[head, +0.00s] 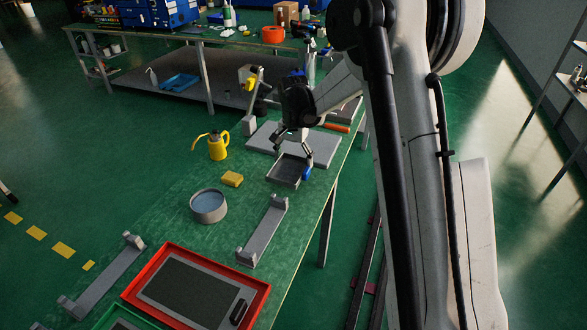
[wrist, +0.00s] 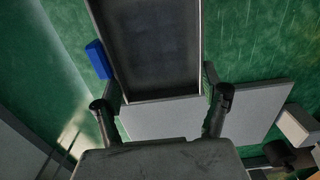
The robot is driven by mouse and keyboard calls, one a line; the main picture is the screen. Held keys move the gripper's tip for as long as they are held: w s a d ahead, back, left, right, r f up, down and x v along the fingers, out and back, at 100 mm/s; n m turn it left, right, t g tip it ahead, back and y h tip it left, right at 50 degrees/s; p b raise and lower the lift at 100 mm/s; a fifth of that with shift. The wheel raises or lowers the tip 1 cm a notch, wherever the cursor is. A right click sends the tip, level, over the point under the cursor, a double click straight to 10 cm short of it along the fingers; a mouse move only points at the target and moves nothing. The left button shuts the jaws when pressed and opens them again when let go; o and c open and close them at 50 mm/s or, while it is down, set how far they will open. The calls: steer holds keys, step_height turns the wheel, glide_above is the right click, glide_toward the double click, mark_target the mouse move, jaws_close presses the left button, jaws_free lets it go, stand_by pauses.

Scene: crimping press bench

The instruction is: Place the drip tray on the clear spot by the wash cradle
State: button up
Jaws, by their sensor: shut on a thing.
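The drip tray (head: 287,172) is a shallow, dark rectangular tray with a thin grey rim. My gripper (head: 293,146) is shut on its far end, in front of the grey base slab. In the wrist view the tray (wrist: 155,45) extends away from my gripper (wrist: 162,92), with one finger at each side. I cannot tell whether the tray touches the bench. Two long grey cradles with raised ends lie on the bench, one nearer the tray (head: 262,233) and one farther left (head: 105,282). I cannot tell which is the wash cradle.
A round basin of bluish liquid (head: 208,206), a yellow sponge (head: 232,179) and a yellow can (head: 217,146) stand left of the tray. A red-rimmed tray (head: 263,293) lies at the front. A blue item (head: 306,174) is beside the drip tray. Green bench top shows between them.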

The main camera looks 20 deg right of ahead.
mark_target(294, 165)
steer(key=shift+f, duration=1.75)
steer(key=shift+f+b, duration=0.1)
steer(key=shift+b, duration=0.2)
steer(key=o, duration=1.2)
